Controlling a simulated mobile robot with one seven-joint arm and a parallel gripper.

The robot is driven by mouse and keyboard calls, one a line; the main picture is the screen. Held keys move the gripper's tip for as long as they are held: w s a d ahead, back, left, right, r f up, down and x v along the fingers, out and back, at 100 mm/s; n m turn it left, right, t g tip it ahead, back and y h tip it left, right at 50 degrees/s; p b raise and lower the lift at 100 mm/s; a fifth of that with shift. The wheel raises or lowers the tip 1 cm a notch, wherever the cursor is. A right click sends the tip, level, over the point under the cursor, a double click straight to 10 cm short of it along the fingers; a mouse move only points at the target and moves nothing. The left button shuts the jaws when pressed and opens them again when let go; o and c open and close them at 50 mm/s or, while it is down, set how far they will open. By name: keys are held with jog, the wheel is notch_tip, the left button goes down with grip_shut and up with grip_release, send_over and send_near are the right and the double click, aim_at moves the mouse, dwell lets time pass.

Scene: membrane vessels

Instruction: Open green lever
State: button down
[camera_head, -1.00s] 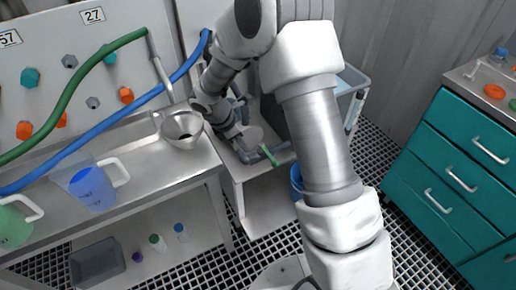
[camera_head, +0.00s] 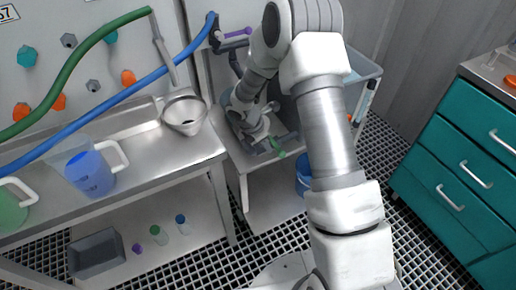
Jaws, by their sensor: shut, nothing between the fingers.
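The green lever (camera_head: 278,149) shows as a short green piece low on the piping over the small metal bench in the middle of the view. Its upper end is close to my wrist and may be partly hidden. My gripper (camera_head: 264,141) is small and dark here, pointing down just above and left of the green lever. Its fingers look closed with nothing between them. I cannot tell whether they touch the lever. A purple lever (camera_head: 238,33) sits higher on the piping, behind my arm.
A metal funnel (camera_head: 185,115) and a blue jug (camera_head: 90,173) stand on the steel counter at left. Blue (camera_head: 150,95) and green (camera_head: 75,75) hoses cross above it. A blue bucket (camera_head: 303,180) is below the bench. Teal drawers (camera_head: 463,170) stand at right.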

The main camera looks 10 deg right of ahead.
aim_at(278, 147)
jog(key=shift+w+d, duration=0.15)
jog(key=shift+d, duration=0.15)
jog(key=shift+d+n, duration=0.5)
jog(key=shift+n, duration=0.2)
jog(key=shift+d+r+n+t+y+p, duration=0.1)
jog(key=shift+d+n+t+y+p, duration=0.35)
jog(key=shift+d+n+t, duration=0.6)
jog(key=w+d+n+y+p, duration=0.4)
jog(key=w+d+n+p, duration=0.1)
jog(key=n, duration=0.9)
jog(key=shift+w+n+t+y+p, duration=0.35)
jog(key=shift+w+p, duration=0.3)
jog(key=shift+p, duration=0.3)
jog(key=shift+s, duration=0.1)
